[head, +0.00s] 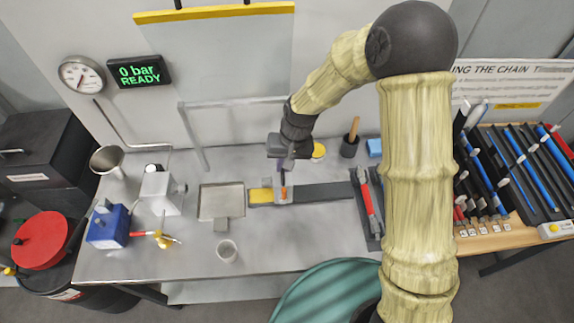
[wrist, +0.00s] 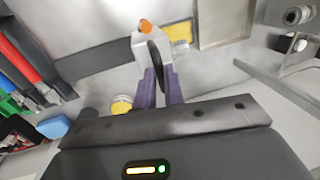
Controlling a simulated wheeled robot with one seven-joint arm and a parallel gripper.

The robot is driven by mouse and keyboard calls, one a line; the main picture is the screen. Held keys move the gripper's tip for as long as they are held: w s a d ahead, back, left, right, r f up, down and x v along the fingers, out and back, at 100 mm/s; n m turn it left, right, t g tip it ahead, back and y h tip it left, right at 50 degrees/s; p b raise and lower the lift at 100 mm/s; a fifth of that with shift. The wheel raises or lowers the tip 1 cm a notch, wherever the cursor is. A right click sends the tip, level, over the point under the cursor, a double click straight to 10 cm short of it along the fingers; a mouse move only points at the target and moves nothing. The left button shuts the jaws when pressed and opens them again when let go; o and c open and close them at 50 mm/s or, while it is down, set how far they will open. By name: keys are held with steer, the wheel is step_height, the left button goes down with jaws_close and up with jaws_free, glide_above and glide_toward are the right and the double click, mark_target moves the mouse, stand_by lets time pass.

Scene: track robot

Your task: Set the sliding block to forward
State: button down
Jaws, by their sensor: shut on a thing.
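The sliding block (head: 284,197) is pale grey with an orange knob and sits on a dark rail (head: 325,192) on the bench. It stands beside the yellow patch (head: 260,196) at the rail's left end. In the wrist view the block (wrist: 140,46) shows its orange top and a dark upright part between my fingers. My gripper (head: 285,172) reaches down over the block from behind. Its purple fingers (wrist: 160,75) are shut on the block. The exact contact is partly hidden.
A shallow metal tray (head: 203,201) lies left of the rail. A red-handled tool (head: 368,207) lies right of it. A dark cup (head: 349,146) and yellow round thing (head: 319,150) stand behind.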

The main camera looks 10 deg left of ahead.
steer(key=shift+a+r, duration=0.15)
steer(key=shift+a, duration=0.2)
steer(key=c, duration=1.5)
jaws_free()
steer(key=shift+a, duration=0.15)
steer(key=shift+d, duration=0.2)
steer(key=w+d+r+b, duration=0.1)
steer(key=d+r+b, duration=0.2)
steer(key=r, duration=1.4)
steer(key=shift+d, duration=0.1)
